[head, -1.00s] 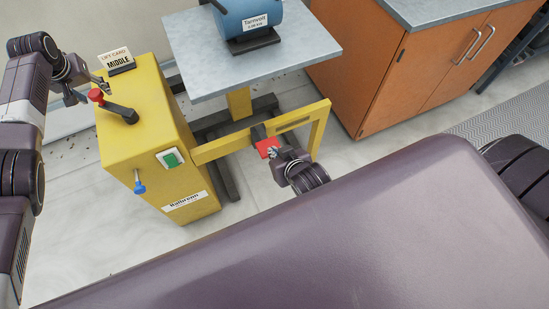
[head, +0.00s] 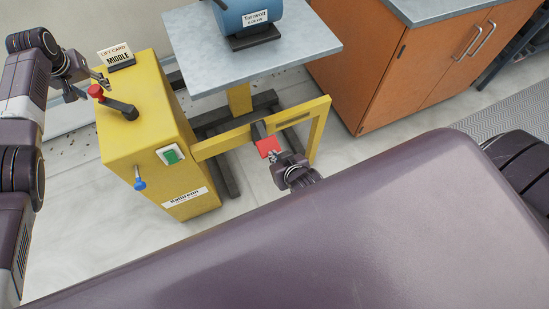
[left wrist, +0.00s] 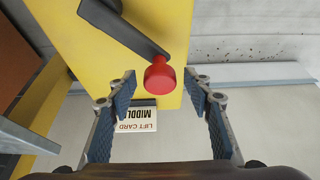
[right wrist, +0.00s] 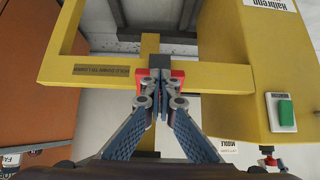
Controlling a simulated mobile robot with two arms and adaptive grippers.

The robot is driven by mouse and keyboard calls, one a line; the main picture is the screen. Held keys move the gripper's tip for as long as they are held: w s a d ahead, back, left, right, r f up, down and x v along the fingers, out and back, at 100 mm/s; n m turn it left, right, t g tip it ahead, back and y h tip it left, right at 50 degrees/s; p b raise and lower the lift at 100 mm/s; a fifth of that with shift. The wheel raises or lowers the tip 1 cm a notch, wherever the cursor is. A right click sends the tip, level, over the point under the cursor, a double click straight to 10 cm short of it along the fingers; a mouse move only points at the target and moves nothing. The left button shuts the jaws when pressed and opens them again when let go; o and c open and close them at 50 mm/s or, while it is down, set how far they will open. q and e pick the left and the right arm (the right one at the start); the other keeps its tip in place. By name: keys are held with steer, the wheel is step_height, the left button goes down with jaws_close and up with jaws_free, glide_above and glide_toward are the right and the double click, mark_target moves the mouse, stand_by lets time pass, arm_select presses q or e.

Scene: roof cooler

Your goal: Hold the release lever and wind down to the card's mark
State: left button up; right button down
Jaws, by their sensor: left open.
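The crank has a black arm and a red knob (head: 95,91) on top of the yellow lift housing (head: 168,140). My left gripper (head: 88,86) is open at the knob. In the left wrist view the knob (left wrist: 160,76) lines up between its spread fingertips, with clear space either side. The red release lever pad (head: 268,147) is at the yellow frame. My right gripper (head: 281,157) is shut, its fingertips against the pad. In the right wrist view the pad (right wrist: 177,76) shows either side of the tips. The lift card (head: 117,55) reads MIDDLE.
A grey lift platform (head: 210,75) carries a blue motor (head: 248,15). A green switch (head: 171,157) and a blue-knobbed lever (head: 139,183) are on the housing's front. An orange cabinet (head: 400,75) stands at the right. A label (right wrist: 107,70) is on the frame.

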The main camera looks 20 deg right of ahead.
arm_select(q)
steer(key=c, duration=1.2)
steer(key=shift+w+d+r, duration=0.2)
steer(key=shift+w+d, duration=0.2)
steer(key=shift+d, duration=0.1)
steer(key=shift+c, duration=0.2)
steer(key=shift+w+d+f, duration=0.1)
steer(key=shift+w+d, duration=0.2)
steer(key=shift+d, duration=0.05)
steer(key=o, duration=1.2)
steer(key=shift+o, duration=0.2)
steer(key=shift+f, duration=0.1)
